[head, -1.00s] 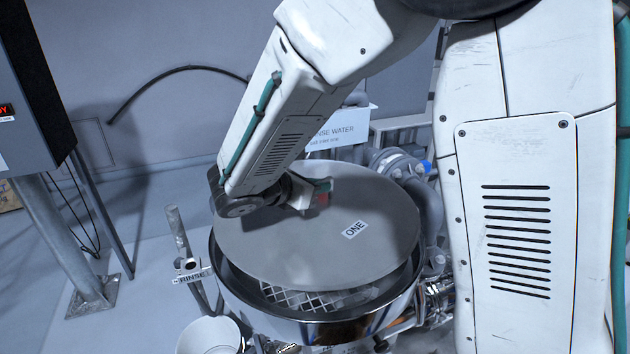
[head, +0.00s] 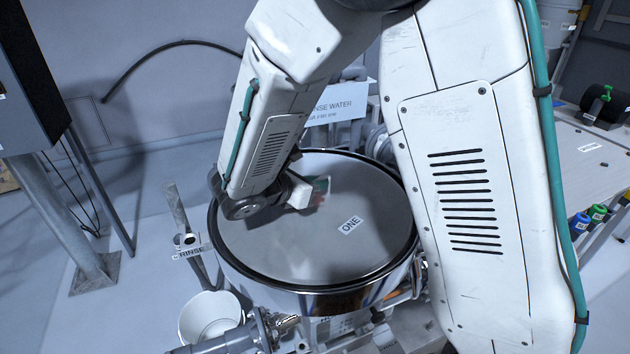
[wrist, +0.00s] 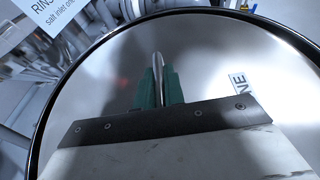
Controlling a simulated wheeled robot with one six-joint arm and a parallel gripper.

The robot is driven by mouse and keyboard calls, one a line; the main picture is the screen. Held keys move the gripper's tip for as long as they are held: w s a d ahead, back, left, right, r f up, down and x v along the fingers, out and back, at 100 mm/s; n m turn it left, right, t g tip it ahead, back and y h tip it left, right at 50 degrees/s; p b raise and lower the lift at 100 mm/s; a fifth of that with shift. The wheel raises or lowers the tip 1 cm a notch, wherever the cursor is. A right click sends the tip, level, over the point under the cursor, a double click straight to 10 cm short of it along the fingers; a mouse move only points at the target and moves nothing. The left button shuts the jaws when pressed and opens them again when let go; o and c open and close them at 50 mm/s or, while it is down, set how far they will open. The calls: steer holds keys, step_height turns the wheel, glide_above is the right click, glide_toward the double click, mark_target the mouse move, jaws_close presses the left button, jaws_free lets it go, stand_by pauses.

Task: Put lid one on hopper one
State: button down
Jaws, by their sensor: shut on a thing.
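Lid one (head: 290,240) is a round grey metal disc with a label reading ONE. In the head view it lies level within the dark rim of hopper one (head: 345,300), a shiny round steel vessel. The lid also fills most of the wrist view (wrist: 250,140), with the dark rim around it. My gripper (head: 318,190) is above the lid, left of the label. In the wrist view its green fingers (wrist: 158,88) are shut on the lid's upright metal handle (wrist: 158,62). Whether the lid bears fully on the rim behind my arm is hidden.
A white bucket (head: 210,318) stands at the hopper's lower left, below a post with a RINSE tag (head: 190,252). A RINSE WATER sign (head: 340,103) is behind the hopper.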

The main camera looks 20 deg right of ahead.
mark_target(293, 216)
steer(key=shift+f, duration=0.45)
stand_by(0.4)
steer(key=c, duration=1.4)
jaws_free()
steer(key=v, duration=0.7)
steer(key=shift+s+a+r, duration=0.2)
steer(key=shift+a+r, duration=0.05)
steer(key=shift+a, duration=0.05)
steer(key=s+d+r+m+g+y, duration=0.2)
steer(key=s+d+r+m+g, duration=0.15)
steer(key=s+d+m, duration=0.3)
steer(key=s+d+r+m+y, duration=0.1)
steer(key=s+r+m+y, duration=0.2)
steer(key=s+m+y, duration=0.2)
steer(key=s+d+r+m+y, duration=0.2)
steer(key=s+m+y, duration=0.3)
steer(key=s+m, duration=0.5)
steer(key=s+r, duration=0.1)
steer(key=s, duration=0.2)
steer(key=shift+s+d, duration=0.2)
steer(key=shift+d, duration=0.05)
